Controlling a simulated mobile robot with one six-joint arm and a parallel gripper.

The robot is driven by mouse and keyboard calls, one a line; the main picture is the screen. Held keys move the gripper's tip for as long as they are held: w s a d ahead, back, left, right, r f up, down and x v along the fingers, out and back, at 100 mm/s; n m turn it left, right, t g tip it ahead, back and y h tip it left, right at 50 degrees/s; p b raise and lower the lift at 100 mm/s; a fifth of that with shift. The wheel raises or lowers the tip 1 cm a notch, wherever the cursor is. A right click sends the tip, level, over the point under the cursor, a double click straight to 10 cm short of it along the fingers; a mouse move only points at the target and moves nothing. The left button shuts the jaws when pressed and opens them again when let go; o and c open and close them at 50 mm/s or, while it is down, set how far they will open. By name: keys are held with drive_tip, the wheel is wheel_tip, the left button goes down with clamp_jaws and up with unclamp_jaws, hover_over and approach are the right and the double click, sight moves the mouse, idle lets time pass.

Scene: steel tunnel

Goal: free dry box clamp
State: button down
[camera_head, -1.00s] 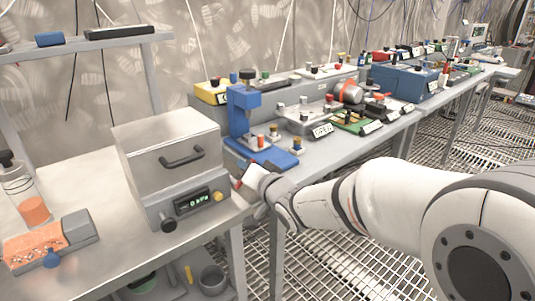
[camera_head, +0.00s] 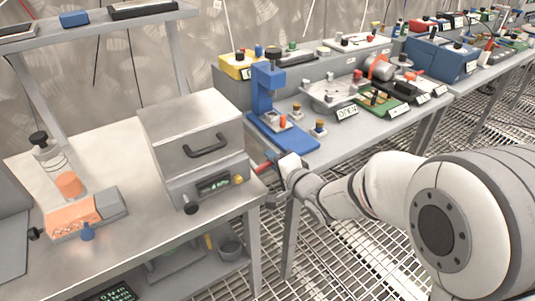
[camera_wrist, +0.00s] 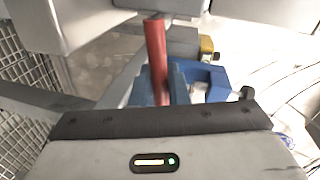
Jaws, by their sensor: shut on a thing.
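The dry box (camera_head: 195,130) is a grey metal box with a dark front handle and a small lit display on its lower front. It stands near the right end of the left table. A red clamp lever (camera_head: 263,167) sticks out at its right side. My gripper (camera_head: 274,171) is at that side, shut on the red lever. In the wrist view the lever (camera_wrist: 157,55) shows as a red bar rising above my gripper's dark edge. The lever's base and the exact finger contact are mostly hidden.
A blue stand (camera_head: 265,90) is on the table just behind my gripper; a yellow box (camera_head: 240,66) is beyond it. An orange-and-grey device (camera_head: 88,212) and a bottle (camera_head: 50,155) stand left. A shelf (camera_head: 100,24) runs above. Grating floor (camera_head: 340,250) lies open at the lower right.

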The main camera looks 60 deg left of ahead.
drive_tip(key=shift+w+f, duration=0.1)
idle(0.3)
drive_tip(key=c, duration=1.6)
unclamp_jaws()
drive_tip(key=shift+o, duration=0.6)
drive_tip(key=d+r, duration=0.1)
drive_tip(key=d, duration=0.6)
drive_tip(key=shift+s+d+r, duration=0.2)
drive_tip(key=shift+d+r, duration=0.05)
drive_tip(key=shift+d, duration=0.1)
